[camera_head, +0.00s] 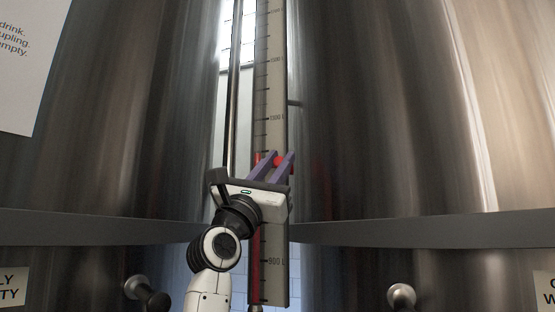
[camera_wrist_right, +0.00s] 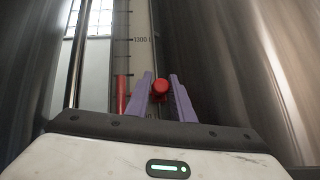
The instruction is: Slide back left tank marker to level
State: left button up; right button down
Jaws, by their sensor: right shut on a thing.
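The red marker (camera_wrist_right: 160,88) sits on a tall pale level scale (camera_head: 271,85) with printed litre marks, between two steel tanks. My right gripper (camera_head: 277,160) is shut on the marker, its purple fingers on either side of the knob. A red column (camera_head: 256,245) runs up the scale's left edge. In the right wrist view the column's top (camera_wrist_right: 121,84) is about level with the marker. My left gripper is not in view.
Large steel tanks stand left (camera_head: 140,110) and right (camera_head: 390,110) of the scale, with a dark band (camera_head: 430,232) around each. Valve knobs (camera_head: 401,296) sit below the band. A white sign (camera_head: 20,65) is at the upper left. A thin vertical pipe (camera_head: 233,85) runs left of the scale.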

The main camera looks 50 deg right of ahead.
jog(key=shift+s+g, duration=0.1)
jog(key=shift+g, duration=0.2)
jog(key=c, duration=1.6)
grip_release()
jog(key=shift+d, duration=0.1)
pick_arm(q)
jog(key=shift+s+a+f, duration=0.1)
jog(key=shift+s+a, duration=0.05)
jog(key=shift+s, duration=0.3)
pick_arm(e)
jog(key=shift+a+f, duration=0.25)
pick_arm(q)
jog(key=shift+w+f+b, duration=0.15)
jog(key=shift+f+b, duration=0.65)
jog(key=shift+b, duration=0.25)
pick_arm(e)
jog(key=v, duration=0.9)
jog(key=shift+s+a+f, duration=0.15)
jog(key=shift+a, duration=0.1)
